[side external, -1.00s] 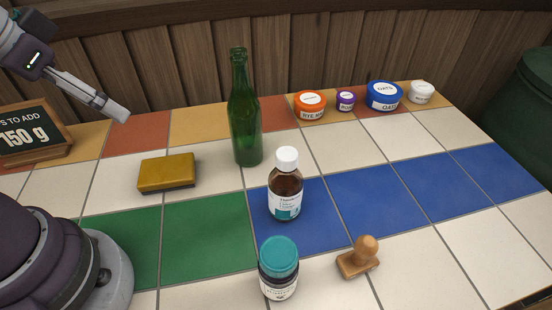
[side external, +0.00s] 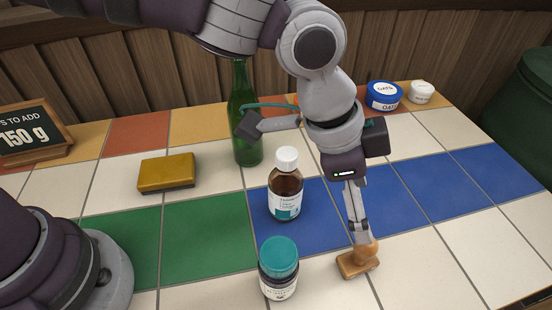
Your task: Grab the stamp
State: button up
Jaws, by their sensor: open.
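The wooden stamp (side external: 357,262) stands upright on the white tiles at the front, right of the teal-lidded jar. My gripper (side external: 362,242) is directly over it, pointing down, with its fingertips at the height of the stamp's round knob. The fingers hide part of the knob. The gripper is open; I cannot tell whether a finger touches the knob.
A teal-lidded jar (side external: 279,268) and a brown bottle with a white cap (side external: 286,190) stand left of the stamp. A green glass bottle (side external: 246,130) is behind, beside my arm. A yellow sponge (side external: 167,172) lies left. The tiles right of the stamp are clear.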

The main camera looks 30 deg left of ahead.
aim_at(366, 246)
jog(key=x, duration=1)
jog(key=shift+s+a+f, duration=0.1)
jog(key=shift+s+a, duration=0.15)
jog(key=shift+s, duration=0.15)
jog(key=shift+c, duration=0.3)
grip_shut()
